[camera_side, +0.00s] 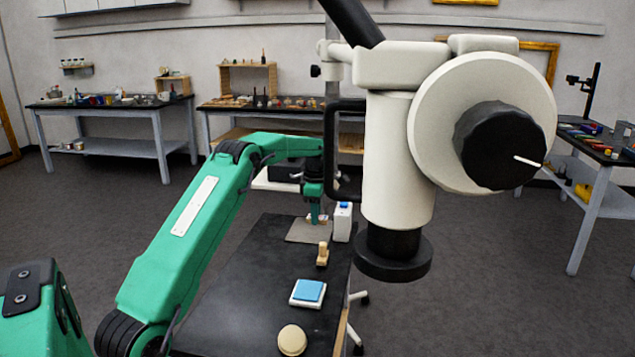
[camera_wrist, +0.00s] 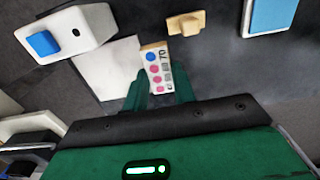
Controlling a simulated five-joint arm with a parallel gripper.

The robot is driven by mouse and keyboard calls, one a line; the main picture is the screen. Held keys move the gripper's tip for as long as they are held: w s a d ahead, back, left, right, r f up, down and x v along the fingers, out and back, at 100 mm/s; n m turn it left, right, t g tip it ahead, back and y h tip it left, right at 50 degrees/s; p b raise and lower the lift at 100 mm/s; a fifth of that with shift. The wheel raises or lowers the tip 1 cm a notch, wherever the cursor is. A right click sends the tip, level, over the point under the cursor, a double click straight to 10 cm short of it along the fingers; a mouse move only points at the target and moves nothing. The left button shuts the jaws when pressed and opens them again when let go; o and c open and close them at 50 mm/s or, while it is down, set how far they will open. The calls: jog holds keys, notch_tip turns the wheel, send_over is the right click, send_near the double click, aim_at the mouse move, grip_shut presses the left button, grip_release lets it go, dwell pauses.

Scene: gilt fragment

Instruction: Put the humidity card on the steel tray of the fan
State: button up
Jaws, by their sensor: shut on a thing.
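In the side view my gripper (camera_side: 316,218) points down over a flat grey plate (camera_side: 298,236), which may be the steel tray. The plate (camera_wrist: 104,76) lies left of and behind the card in the wrist view. I cannot tell whether the card touches it. No fan can be made out for certain.
A wooden block (camera_side: 322,256), a blue-topped pad (camera_side: 308,291) and a round cream piece (camera_side: 292,340) line the bench's right side. A large microscope-like stand (camera_side: 396,150) fills the foreground. The bench's left part is clear.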

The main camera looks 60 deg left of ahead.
send_over(296, 238)
notch_tip(296, 238, down, 6)
jog(key=shift+r, duration=0.1)
jog(key=shift+f, duration=2.05)
jog(key=shift+f, duration=0.1)
jog(key=o, duration=0.9)
jog(key=shift+o, duration=0.2)
notch_tip(296, 238, up, 12)
